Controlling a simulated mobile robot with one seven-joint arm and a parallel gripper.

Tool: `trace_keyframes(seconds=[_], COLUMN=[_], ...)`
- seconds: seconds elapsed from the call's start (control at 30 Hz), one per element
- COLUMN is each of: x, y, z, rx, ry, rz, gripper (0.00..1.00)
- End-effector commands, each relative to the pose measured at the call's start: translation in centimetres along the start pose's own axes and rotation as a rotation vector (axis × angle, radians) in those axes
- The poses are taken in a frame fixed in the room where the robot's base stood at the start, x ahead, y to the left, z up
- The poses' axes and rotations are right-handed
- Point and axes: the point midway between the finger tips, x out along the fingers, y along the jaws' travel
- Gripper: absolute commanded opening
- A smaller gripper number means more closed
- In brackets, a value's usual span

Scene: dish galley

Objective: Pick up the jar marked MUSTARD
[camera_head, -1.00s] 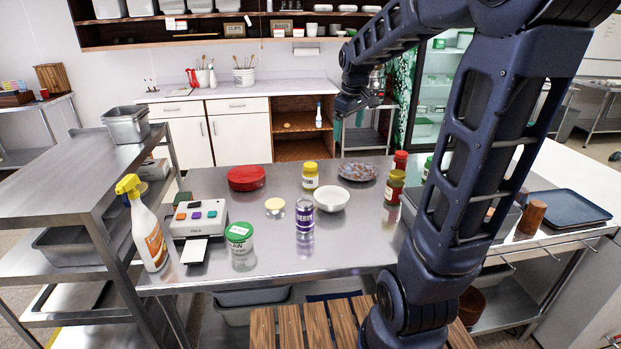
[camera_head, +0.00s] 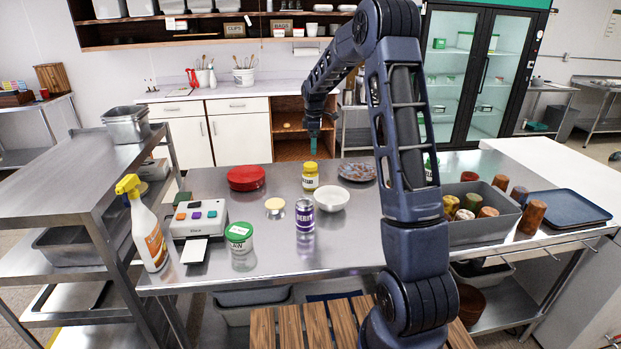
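A jar with a yellow lid and a pale label (camera_head: 310,177) stands upright on the steel table, behind the white bowl. Its lettering is too small to read surely; it looks like the mustard jar. My gripper (camera_head: 313,144) hangs pointing down, in the picture just above the yellow lid and apart from it. Its depth relative to the jar is hard to judge. The teal fingers overlap in this view, so their opening does not show. No held object is seen.
Near the jar are a white bowl (camera_head: 332,199), a purple can (camera_head: 305,215), a red round container (camera_head: 246,178) and a speckled plate (camera_head: 357,171). A grey bin (camera_head: 470,231) with several jars stands right of my arm. My arm hides part of the right table.

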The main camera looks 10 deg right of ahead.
Motion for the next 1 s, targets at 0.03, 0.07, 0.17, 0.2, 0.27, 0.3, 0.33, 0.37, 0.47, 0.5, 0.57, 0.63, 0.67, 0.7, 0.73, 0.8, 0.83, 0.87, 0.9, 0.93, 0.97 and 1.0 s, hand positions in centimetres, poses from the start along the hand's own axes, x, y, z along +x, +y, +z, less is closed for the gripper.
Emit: trace_keyframes(seconds=[0.03, 0.07, 0.17, 0.2, 0.27, 0.3, 0.33, 0.37, 0.47, 0.5, 0.57, 0.63, 0.67, 0.7, 0.73, 0.8, 0.83, 0.87, 0.9, 0.93, 0.97, 1.0], x=[1.2, 1.6, 2.9, 3.3, 3.6, 3.8, 4.0, 4.1, 5.0, 5.5, 6.4, 7.4, 7.8, 8.3, 8.7, 9.2, 9.4, 9.5, 9.7, 9.8, 10.0, 10.4], y=[0.8, 1.1, 2.0, 2.2, 2.4, 2.5, 2.5, 2.5, 2.5, 2.4, 2.4, 2.3, 2.3, 2.3, 2.3, 2.3, 2.3, 2.3, 2.2, 2.2, 2.1, 2.0], z=[-0.5, -0.7, -1.2, -1.4, -1.5, -1.6, -1.6, -1.6, -1.6, -1.6, -1.6, -1.6, -1.6, -1.5, -1.5, -1.5, -1.5, -1.5, -1.5, -1.5, -1.5, -1.5], rx=[-0.026, -0.042, -0.08, -0.09, -0.101, -0.105, -0.107, -0.108, -0.108, -0.108, -0.108, -0.107, -0.107, -0.106, -0.106, -0.106, -0.106, -0.106, -0.106, -0.106, -0.106, -0.106], ry=[-0.002, -0.002, -0.002, -0.003, -0.003, -0.003, -0.003, -0.003, -0.003, -0.003, -0.004, -0.004, -0.004, -0.004, -0.004, -0.003, -0.003, -0.003, -0.003, -0.003, -0.003, -0.003], rz=[-0.01, -0.013, -0.022, -0.025, -0.027, -0.028, -0.029, -0.029, -0.031, -0.031, -0.032, -0.032, -0.031, -0.031, -0.031, -0.029, -0.029, -0.029, -0.029, -0.029, -0.03, -0.031], gripper=[0.88, 0.88, 0.88, 0.88, 0.88, 0.88, 0.88, 0.88, 0.88, 0.88, 0.88, 0.88, 0.88, 0.88, 0.88, 0.88, 0.88, 0.88, 0.88, 0.88, 0.88, 0.88])
